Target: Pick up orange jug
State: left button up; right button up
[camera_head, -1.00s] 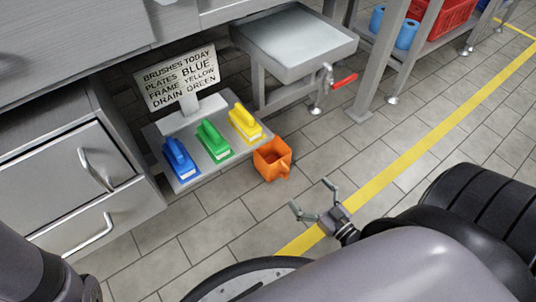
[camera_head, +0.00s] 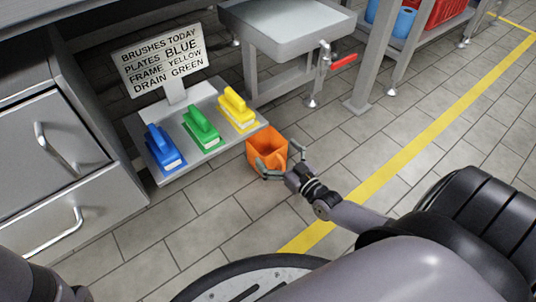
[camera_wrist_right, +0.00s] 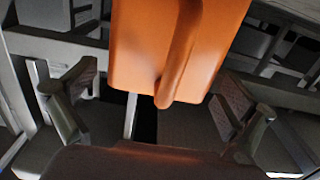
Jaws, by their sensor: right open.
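The orange jug (camera_head: 262,146) stands on the tiled floor just right of the brush tray in the head view. My right gripper (camera_head: 278,160) is open at the jug's near right side, its fingers spread about the side with the handle. In the right wrist view the jug (camera_wrist_right: 140,50) fills the upper middle, with its handle (camera_wrist_right: 180,55) facing the camera. The open fingers of the right gripper (camera_wrist_right: 150,112) show to the left and right of it. I cannot tell whether they touch the jug. My left gripper is not in view.
A grey tray (camera_head: 158,177) holds blue (camera_head: 164,147), green (camera_head: 201,128) and yellow (camera_head: 237,108) brushes beside a sign (camera_head: 160,62). A steel sink (camera_head: 287,30) with a red-handled tap (camera_head: 343,61) stands behind. Steel drawers (camera_head: 60,150) are at left.

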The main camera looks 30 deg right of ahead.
jog(key=shift+w+a+b, duration=0.1)
jog(key=shift+w+b, duration=0.5)
jog(key=shift+w, duration=0.75)
jog(key=shift+c, duration=0.2)
jog(key=c, duration=1.5)
